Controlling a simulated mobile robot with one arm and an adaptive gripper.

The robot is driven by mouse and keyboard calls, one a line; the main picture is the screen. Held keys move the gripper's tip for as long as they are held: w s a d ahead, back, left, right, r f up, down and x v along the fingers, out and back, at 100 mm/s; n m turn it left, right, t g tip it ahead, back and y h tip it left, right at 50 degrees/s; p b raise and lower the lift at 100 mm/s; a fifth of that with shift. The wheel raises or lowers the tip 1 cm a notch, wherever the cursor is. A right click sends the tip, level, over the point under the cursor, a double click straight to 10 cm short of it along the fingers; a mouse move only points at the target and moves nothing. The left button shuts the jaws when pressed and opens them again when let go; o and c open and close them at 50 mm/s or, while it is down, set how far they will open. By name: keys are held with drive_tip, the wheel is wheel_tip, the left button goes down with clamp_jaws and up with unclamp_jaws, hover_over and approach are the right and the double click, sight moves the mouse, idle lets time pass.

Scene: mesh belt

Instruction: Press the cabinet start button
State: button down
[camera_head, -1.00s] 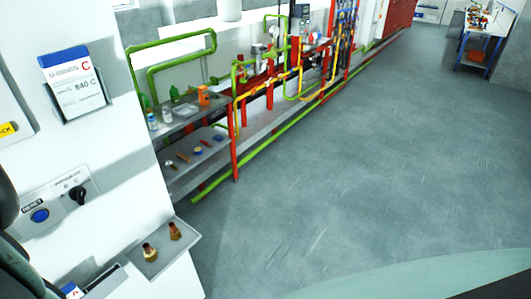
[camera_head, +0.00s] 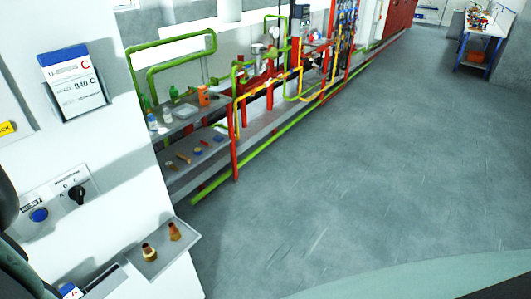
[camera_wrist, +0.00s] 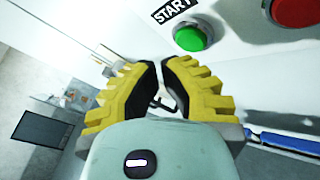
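In the wrist view, the green start button (camera_wrist: 194,36) is a round push button on a pale panel, under a black START label (camera_wrist: 172,10). A red button (camera_wrist: 296,10) is beside it to the right, cut by the frame edge. My gripper (camera_wrist: 160,66) has yellow ridged fingers with dark pads. Its tips are drawn close together with only a narrow gap, and nothing is held. In the picture the tips are below and left of the green button; no contact shows. The head view shows the white cabinet (camera_head: 112,160), but not the green button.
In the head view, the cabinet carries a blue RESET button (camera_head: 40,215), a black selector knob (camera_head: 77,194) and a small shelf (camera_head: 180,256) with two brass fittings. Red, green and yellow pipework (camera_head: 270,85) runs behind. The floor (camera_head: 360,190) at right is clear.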

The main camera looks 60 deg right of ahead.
drive_tip(key=shift+w, duration=0.2)
idle(0.6)
drive_tip(key=shift+w, duration=0.25)
drive_tip(key=shift+w+b, duration=0.4)
drive_tip(key=shift+w, duration=0.05)
idle(0.7)
drive_tip(key=shift+s, duration=0.15)
idle(0.3)
drive_tip(key=shift+s, duration=0.75)
drive_tip(key=s+p, duration=0.1)
drive_tip(key=s, duration=0.4)
drive_tip(key=shift+a, duration=0.1)
